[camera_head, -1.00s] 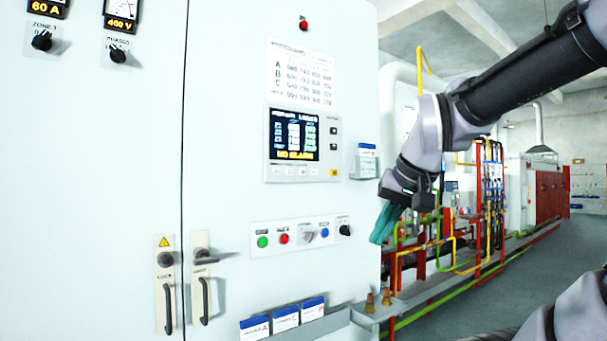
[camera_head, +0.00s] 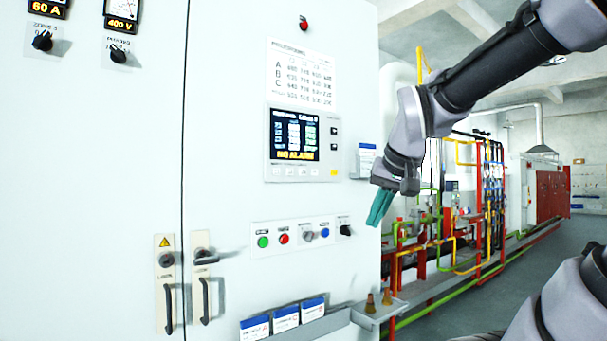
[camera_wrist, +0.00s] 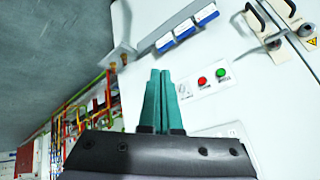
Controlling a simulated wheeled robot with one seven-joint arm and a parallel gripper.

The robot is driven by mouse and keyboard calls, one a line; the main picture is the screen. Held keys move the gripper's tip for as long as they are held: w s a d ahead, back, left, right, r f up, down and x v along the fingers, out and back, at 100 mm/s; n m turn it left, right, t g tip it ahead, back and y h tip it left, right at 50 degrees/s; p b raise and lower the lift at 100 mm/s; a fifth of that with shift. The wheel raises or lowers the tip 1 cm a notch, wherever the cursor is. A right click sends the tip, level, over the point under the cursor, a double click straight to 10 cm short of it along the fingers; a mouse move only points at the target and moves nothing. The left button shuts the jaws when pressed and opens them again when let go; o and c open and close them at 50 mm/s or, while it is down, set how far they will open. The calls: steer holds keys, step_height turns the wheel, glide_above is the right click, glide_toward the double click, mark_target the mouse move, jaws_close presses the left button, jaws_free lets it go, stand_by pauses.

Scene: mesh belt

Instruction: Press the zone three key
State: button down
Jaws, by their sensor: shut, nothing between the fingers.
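The display panel (camera_head: 324,160) is on the pale cabinet, with a lit screen, a row of small pale keys (camera_head: 290,172) below it, dark keys at its right side and a yellow key (camera_head: 334,173). The key labels are too small to read, so I cannot tell which is zone three. My gripper (camera_head: 377,222), with teal fingers, is shut and empty, pointing down to the right of and below the panel, apart from it. In the wrist view the shut fingers (camera_wrist: 160,74) appear in front of the cabinet face and the button strip.
A button strip (camera_head: 272,231) with green, red and blue buttons and dark knobs sits below the panel. Door handles (camera_head: 205,300) stick out at left. A card ledge (camera_head: 330,324) and a small shelf (camera_head: 372,313) jut out below. Pipes stand behind on the right.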

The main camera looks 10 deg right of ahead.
steer(key=w+a+r+n+t, duration=0.1)
steer(key=w+r, duration=0.2)
steer(key=w, duration=0.5)
steer(key=w+a+r+n+t+h, duration=0.1)
steer(key=w+r, duration=0.3)
steer(key=w, duration=0.5)
steer(key=w+r+n+t+h, duration=0.1)
steer(key=w+r, duration=0.2)
steer(key=w, duration=0.5)
steer(key=shift+w+a+r, duration=0.3)
steer(key=shift+w+a, duration=0.05)
steer(key=shift+a, duration=0.05)
glide_toward(306, 175)
steer(key=shift+s+d+f+x, duration=0.1)
steer(key=shift+f+x, duration=0.05)
steer(key=shift+x, duration=0.75)
steer(key=shift+s+d+f+x, duration=0.1)
steer(key=shift+d+x, duration=0.05)
steer(key=shift+x, duration=0.7)
steer(key=shift+s+d+f+x, duration=0.1)
steer(key=shift+s+f+x, duration=0.05)
steer(key=shift+x, duration=0.75)
steer(key=shift+w+a, duration=0.15)
steer(key=shift+w, duration=0.25)
steer(key=shift+w+a, duration=0.2)
steer(key=shift+w, duration=0.15)
steer(key=shift+s+d, duration=0.35)
steer(key=shift+s, duration=0.4)
